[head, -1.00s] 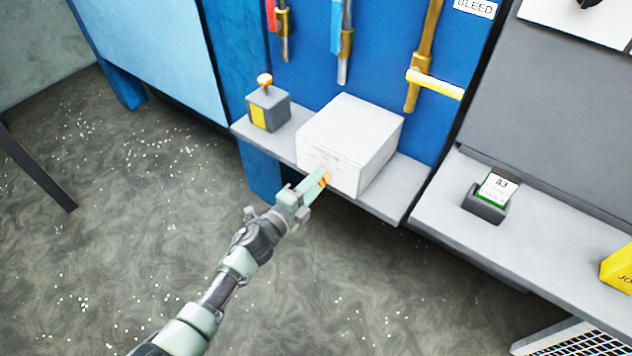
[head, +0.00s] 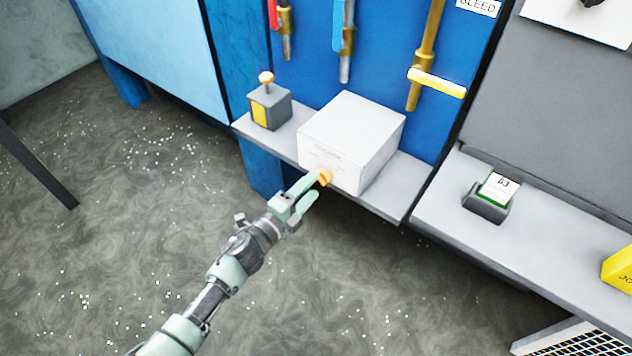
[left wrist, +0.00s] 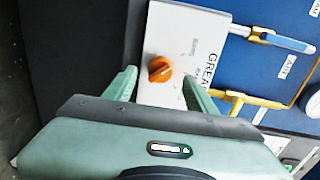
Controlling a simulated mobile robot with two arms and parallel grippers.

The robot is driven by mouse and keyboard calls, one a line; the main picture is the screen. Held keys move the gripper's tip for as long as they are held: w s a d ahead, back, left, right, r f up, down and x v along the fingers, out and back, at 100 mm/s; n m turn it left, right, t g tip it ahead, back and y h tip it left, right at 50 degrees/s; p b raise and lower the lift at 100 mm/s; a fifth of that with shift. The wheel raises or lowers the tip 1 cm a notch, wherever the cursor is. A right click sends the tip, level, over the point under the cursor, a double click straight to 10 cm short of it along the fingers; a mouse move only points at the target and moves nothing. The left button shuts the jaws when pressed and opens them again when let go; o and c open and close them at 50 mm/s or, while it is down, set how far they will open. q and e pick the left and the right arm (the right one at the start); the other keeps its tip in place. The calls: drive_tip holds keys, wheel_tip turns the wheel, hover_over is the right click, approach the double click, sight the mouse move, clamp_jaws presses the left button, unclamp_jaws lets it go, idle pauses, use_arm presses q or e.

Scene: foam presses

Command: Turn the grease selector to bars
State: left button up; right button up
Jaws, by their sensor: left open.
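The grease selector is a white box (head: 345,135) on a grey shelf, with an orange knob (head: 325,176) on its front face. In the left wrist view the orange knob (left wrist: 160,69) has a dark slot across it, with small print beside it too fine to read fully. The box front (left wrist: 190,50) shows part of the word "GREASE". My left gripper (head: 312,188) is open at the box front. In the left wrist view its two fingers (left wrist: 157,88) stand apart on either side of the knob, with gaps to it. My right gripper is not in view.
A grey block with an orange-topped button (head: 268,104) stands left of the box on the shelf (head: 400,195). Pipes with a yellow lever (head: 436,82) are on the blue panel behind. A card holder (head: 487,203) sits on the right shelf.

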use_arm(q)
drive_tip(key=v, duration=0.4)
drive_tip(key=shift+s+a, duration=0.15)
drive_tip(key=shift+s, duration=0.1)
drive_tip(key=s+a+f+n+g+y, duration=0.25)
drive_tip(key=s+a+f+n, duration=0.25)
drive_tip(key=f, duration=0.5)
drive_tip(key=s+a+f+n+g+y, duration=0.1)
drive_tip(key=s+a+f+n+y, duration=0.3)
drive_tip(key=f, duration=0.6)
drive_tip(key=s+a+f+n+g+y, duration=0.2)
drive_tip(key=s+a+f+n, duration=0.35)
drive_tip(key=f, duration=0.45)
drive_tip(key=s+a+f+n+g, duration=0.1)
drive_tip(key=s+f, duration=0.3)
drive_tip(key=s, duration=0.6)
drive_tip(key=s+a+f+n+g+y, duration=0.1)
drive_tip(key=s+f+n+g, duration=0.3)
drive_tip(key=s, duration=0.7)
drive_tip(key=s+a+f+n+g, duration=0.2)
drive_tip(key=s+f, duration=0.4)
drive_tip(key=s, duration=0.5)
drive_tip(key=shift+s+n+y, duration=0.2)
drive_tip(key=shift+n+y, duration=0.15)
drive_tip(key=shift+n, duration=0.2)
